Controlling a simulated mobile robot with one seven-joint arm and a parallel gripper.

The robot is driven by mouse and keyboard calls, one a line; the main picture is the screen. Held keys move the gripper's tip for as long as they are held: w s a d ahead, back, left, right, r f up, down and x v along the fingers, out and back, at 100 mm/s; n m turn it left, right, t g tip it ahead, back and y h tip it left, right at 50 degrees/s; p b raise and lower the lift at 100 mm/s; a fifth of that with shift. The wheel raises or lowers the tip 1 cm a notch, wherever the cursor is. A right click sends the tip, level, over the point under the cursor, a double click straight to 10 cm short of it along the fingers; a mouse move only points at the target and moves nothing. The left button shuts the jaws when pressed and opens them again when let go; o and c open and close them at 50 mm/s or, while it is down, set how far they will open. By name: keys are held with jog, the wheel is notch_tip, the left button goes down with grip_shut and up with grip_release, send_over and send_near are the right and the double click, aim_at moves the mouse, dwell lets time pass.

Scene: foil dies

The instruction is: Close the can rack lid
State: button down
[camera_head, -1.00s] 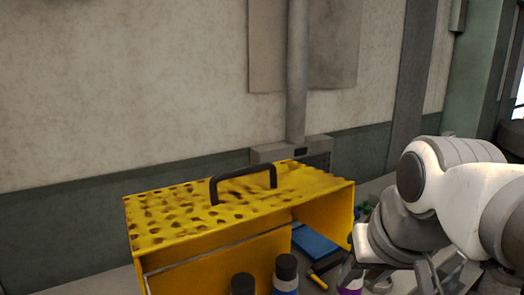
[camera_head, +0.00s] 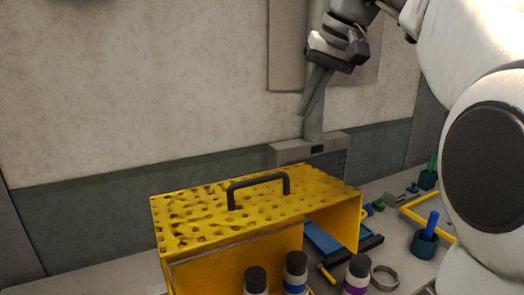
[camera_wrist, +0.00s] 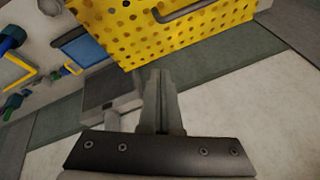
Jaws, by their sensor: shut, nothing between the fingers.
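The can rack is a yellow box with a perforated top lid (camera_head: 205,222) and a black handle (camera_head: 258,190). The lid looks level across the top, and the front side is partly open on the right. In the wrist view the perforated lid (camera_wrist: 135,32) fills the top middle, with part of its handle (camera_wrist: 190,10). My gripper (camera_head: 305,112) is raised above and behind the rack's right part, against the wall. Its fingers (camera_wrist: 155,75) are together, empty and apart from the lid.
Several black-capped bottles (camera_head: 296,270) stand in front of the rack. A blue tray (camera_head: 322,240) and a dark-handled tool (camera_head: 352,254) lie at its right. A grey wall box (camera_head: 308,150) is behind it.

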jog(key=b+x, duration=0.1)
jog(key=x, duration=0.9)
jog(key=shift+a+f+b, duration=0.15)
jog(key=shift+a+b, duration=0.05)
jog(key=shift+b, duration=0.2)
jog(key=shift+s+a+f, duration=0.1)
jog(key=shift+s+f, duration=0.1)
jog(key=shift+s, duration=0.3)
jog(key=shift+s+f, duration=0.15)
jog(key=shift+s, duration=0.35)
jog(key=shift+s+a+f, duration=0.15)
jog(key=shift+s+f, duration=0.25)
jog(key=shift+s, duration=0.2)
jog(key=shift+f+b, duration=0.15)
jog(key=shift+b, duration=0.3)
